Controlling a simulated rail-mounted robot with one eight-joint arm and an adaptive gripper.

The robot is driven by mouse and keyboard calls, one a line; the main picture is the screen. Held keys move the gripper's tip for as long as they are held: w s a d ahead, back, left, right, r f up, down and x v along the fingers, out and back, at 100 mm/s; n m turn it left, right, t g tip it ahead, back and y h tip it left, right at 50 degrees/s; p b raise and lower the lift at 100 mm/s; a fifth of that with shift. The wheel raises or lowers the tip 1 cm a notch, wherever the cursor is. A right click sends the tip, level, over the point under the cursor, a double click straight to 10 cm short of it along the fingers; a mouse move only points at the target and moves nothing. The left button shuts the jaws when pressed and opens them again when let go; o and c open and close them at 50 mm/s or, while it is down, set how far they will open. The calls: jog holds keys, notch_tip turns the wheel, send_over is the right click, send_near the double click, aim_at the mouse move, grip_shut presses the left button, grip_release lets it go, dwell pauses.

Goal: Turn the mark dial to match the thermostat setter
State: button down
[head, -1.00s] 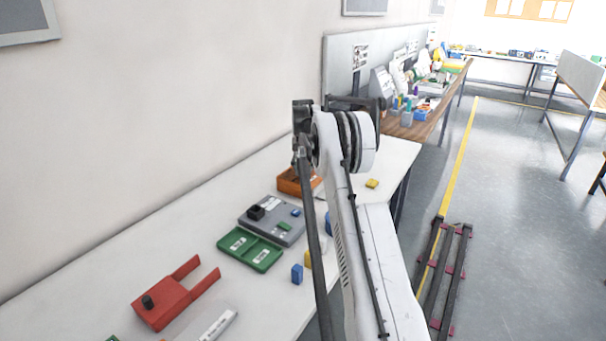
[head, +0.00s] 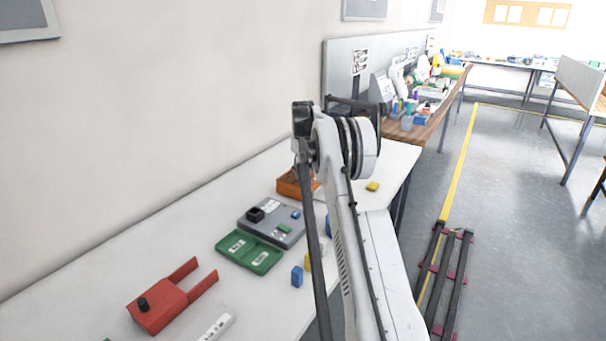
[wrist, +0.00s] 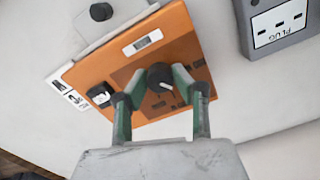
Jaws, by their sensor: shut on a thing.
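An orange panel box (wrist: 190,45) fills the middle of the wrist view, with a small white display (wrist: 142,41) on it. A black round dial (wrist: 159,76) with a white mark sits on the panel. The mark points toward the lower right. My gripper (wrist: 159,72) has its green fingers on both sides of this dial and is shut on it. A small black part with a white label (wrist: 101,94) sits left of the dial; I cannot tell whether it is the setter. In the head view the orange box (head: 290,184) is partly hidden by my arm, and my gripper is hidden.
A grey unit with a plug socket (wrist: 280,22) stands right of the orange box. On the white table are a grey panel (head: 264,228), a green tray (head: 262,262), a red fork-shaped fixture (head: 165,304), a blue block (head: 297,276) and a yellow block (head: 372,186).

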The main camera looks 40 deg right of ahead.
aim_at(303, 172)
dwell(0.4)
jog(key=c, duration=1.4)
grip_release()
notch_tip(303, 172, up, 12)
jog(key=shift+r, duration=0.1)
